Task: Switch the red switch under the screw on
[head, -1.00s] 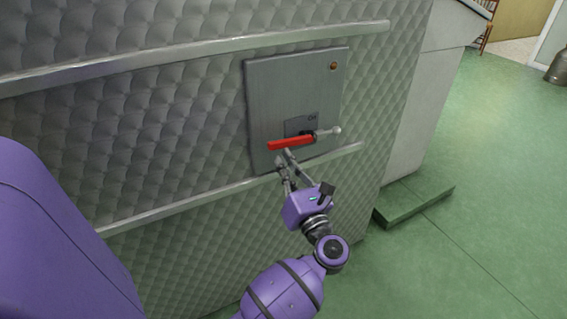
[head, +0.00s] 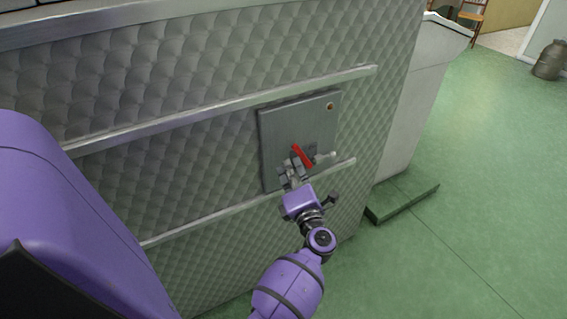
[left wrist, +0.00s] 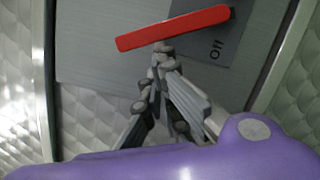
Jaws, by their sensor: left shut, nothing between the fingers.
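The red switch (head: 303,157) is a bar-shaped lever on a grey metal panel (head: 285,120). My left gripper (head: 290,170) is shut and empty, just below the lever's left part. Its fingertips (left wrist: 161,50) are at the lever's lower edge; I cannot tell if they touch. My right gripper is not in view.
A small round orange-brown piece (head: 330,106) sits at the panel's upper right. Metal rails (head: 225,105) cross the quilted metal wall above and below. A low green step (head: 402,200) is at the right, with open green floor (head: 480,160) beyond.

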